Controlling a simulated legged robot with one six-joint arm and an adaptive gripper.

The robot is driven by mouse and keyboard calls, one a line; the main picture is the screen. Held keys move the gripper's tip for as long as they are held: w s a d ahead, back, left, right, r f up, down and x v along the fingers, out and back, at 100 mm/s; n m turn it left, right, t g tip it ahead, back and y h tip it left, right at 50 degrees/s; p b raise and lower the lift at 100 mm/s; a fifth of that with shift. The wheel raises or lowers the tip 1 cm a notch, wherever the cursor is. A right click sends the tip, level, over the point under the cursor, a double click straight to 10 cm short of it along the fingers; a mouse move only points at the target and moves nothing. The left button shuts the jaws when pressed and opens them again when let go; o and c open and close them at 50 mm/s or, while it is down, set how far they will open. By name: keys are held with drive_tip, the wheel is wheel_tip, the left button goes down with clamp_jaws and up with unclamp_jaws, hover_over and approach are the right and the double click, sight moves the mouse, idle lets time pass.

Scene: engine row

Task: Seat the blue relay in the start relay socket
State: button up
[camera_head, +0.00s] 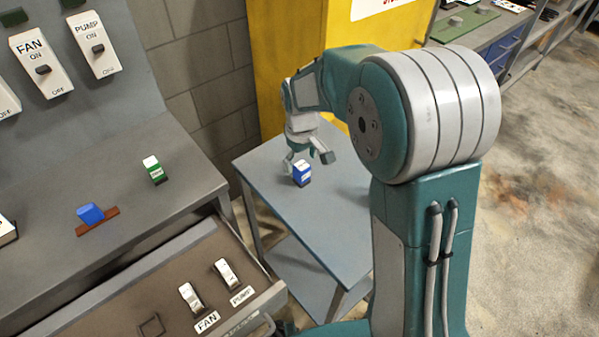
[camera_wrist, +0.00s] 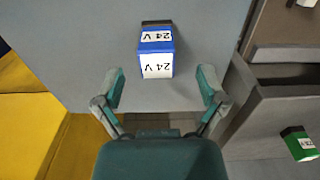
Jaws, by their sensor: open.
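The blue relay (camera_head: 302,174) stands on the small grey side table (camera_head: 345,225). In the wrist view the blue relay (camera_wrist: 156,50) has white "24 V" labels and a dark end. My gripper (camera_head: 304,156) is over the table right by the relay; in the wrist view my gripper (camera_wrist: 160,88) is open, with the relay ahead of and between its fingertips, not gripped. In the head view an open drawer (camera_head: 150,270) shows an empty square outline (camera_head: 151,325) beside the FAN and PUMP relays. I cannot read a start label on any socket.
A green relay (camera_head: 154,170) stands on the grey console, near a blue block on a brown base (camera_head: 92,215). The open drawer lies between console and side table. A yellow cabinet (camera_head: 290,75) stands behind the table.

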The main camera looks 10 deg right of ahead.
sight(302, 174)
drive_tip(key=f, duration=0.5)
drive_tip(key=shift+w+d, duration=0.1)
drive_tip(key=shift+d, duration=0.3)
drive_tip(key=shift+a+f, duration=0.1)
drive_tip(key=shift+f, duration=0.15)
drive_tip(key=shift+a, duration=0.35)
drive_tip(key=c, duration=0.8)
drive_tip(key=shift+d, duration=0.1)
drive_tip(key=c, duration=0.5)
drive_tip(key=shift+o, duration=0.2)
drive_tip(key=shift+d, duration=0.15)
